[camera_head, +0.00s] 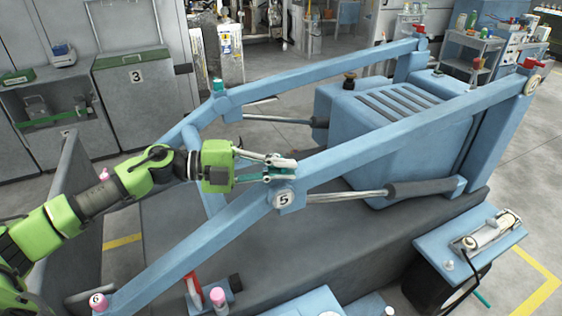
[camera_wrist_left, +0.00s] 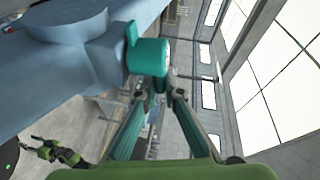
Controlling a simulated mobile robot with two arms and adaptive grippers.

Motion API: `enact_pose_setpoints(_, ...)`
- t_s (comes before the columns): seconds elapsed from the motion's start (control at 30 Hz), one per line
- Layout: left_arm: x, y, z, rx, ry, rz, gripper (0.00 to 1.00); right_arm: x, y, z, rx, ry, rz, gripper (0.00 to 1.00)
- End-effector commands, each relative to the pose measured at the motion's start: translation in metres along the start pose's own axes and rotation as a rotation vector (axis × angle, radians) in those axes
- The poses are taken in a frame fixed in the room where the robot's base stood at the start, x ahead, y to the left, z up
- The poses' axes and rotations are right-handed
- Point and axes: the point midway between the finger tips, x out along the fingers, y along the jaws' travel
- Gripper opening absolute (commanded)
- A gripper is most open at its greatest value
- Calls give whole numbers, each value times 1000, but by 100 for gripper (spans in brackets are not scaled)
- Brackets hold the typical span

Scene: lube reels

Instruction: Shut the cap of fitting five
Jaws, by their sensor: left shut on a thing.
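The fitting five, with its round white "5" plate (camera_head: 283,200), is at the bend of the near blue loader arm (camera_head: 384,130). A teal cap (camera_wrist_left: 149,57) with a small upright tab shows at the blue arm in the left wrist view. My left gripper (camera_head: 284,164) is at this fitting, just above the number plate, and its fingers reach in from the left. In the left wrist view the fingertips (camera_wrist_left: 160,92) are at the cap, and the gripper is shut on it. The fingers partly hide the cap in the head view, and I cannot tell how far it is closed.
Another teal cap (camera_head: 217,86) is on the far blue arm. Red caps (camera_head: 529,64) are at the arm's upper ends, and a pink cap (camera_head: 97,300) is at the lower left. A hydraulic rod (camera_head: 346,196) runs close below fitting five. A grey cabinet (camera_head: 138,95) stands behind.

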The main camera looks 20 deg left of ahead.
Motion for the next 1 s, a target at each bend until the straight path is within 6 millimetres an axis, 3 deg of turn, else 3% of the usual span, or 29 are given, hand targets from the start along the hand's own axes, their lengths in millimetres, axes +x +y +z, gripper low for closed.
enact_pose_setpoints(0.33, 3, 11, -2, 129, -26, 38, 0, 3, 0, 0, 0, 0, -1, 42)
enact_pose_setpoints(0.87, 3, 14, -1, 150, -31, 46, 0, 3, 0, 0, 0, 0, -1, 42)
enact_pose_setpoints(0.93, 3, 14, -1, 150, -31, 46, 21, 3, 0, 0, 0, 0, -1, 42)
enact_pose_setpoints(1.0, 3, 14, -1, 150, -31, 46, 26, 3, 0, 1, 0, 0, -1, 42)
